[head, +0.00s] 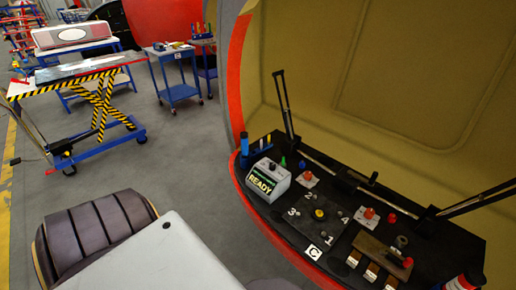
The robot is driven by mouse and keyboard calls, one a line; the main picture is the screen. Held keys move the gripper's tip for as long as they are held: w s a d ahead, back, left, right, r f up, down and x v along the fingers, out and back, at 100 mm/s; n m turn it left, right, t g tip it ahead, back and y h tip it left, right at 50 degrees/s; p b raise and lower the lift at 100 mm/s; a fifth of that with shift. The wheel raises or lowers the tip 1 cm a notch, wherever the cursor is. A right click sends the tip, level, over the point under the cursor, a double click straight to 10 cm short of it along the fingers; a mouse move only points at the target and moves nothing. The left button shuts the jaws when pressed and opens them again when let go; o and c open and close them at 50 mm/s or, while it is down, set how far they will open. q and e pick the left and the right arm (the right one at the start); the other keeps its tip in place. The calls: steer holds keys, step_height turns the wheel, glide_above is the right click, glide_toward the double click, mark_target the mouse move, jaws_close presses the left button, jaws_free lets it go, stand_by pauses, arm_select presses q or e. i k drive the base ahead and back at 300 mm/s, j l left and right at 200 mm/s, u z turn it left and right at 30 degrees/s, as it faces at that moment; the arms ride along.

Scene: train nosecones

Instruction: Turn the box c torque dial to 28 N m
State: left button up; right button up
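A dark square plate (297,226) lies on the black bench, with the numbers 1 to 4 around it and a white C label (314,252) at its front edge. A yellow knob (319,214) sits at its middle. A pale box with a lit READY display (262,182) stands at the plate's left back corner. No torque scale or N m reading is legible, and I cannot tell which part is the box c torque dial. Neither of my grippers shows in the head view.
The black bench (455,232) sits inside a red-rimmed shell with a tan inner wall (400,80). Red knobs, a wooden block (382,255) and blue-topped bottles (243,146) crowd it. A striped lift table (75,75) and blue cart (172,72) stand behind on open grey floor.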

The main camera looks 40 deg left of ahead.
mark_target(272, 166)
steer(key=u, duration=1.3)
steer(key=k+j+z, duration=0.15)
steer(key=i, duration=0.05)
